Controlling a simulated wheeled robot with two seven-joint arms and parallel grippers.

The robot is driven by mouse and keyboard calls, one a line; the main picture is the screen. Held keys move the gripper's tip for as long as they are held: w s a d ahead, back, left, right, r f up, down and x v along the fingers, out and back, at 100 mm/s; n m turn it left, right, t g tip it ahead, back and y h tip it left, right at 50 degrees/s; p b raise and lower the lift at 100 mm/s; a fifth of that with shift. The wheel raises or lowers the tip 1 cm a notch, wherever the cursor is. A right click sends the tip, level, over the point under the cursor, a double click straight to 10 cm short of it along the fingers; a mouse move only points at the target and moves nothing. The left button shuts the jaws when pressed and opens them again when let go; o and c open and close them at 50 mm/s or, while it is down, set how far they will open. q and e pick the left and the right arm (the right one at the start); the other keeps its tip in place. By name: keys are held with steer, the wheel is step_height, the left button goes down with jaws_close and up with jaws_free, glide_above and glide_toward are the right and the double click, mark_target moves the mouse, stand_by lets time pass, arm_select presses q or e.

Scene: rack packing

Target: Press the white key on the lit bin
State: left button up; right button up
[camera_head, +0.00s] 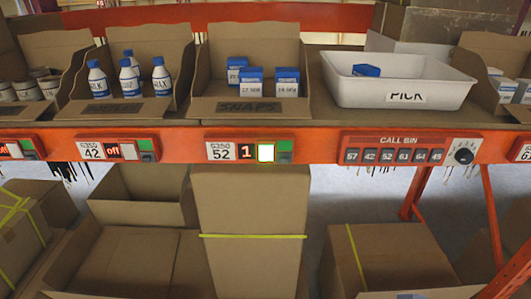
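The lit bin is the open cardboard bin 52 (246,43), handwritten SNAPS on its front lip. Three blue-and-white boxes (287,82) show in it. Below it, on the orange shelf rail, is its label unit (220,151) with the number 52 and a display (246,152) showing a red 1. Nothing touches or covers the white key. Neither of my grippers is in view.
Bin 42 (150,44) holds white bottles (161,77); its display (113,151) reads off. A white PICK tote (450,92) with a blue-topped box (366,70) stands right. A red CALL BIN panel (410,149) has numbered keys and a knob (464,155). Cardboard boxes (250,220) fill the lower level.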

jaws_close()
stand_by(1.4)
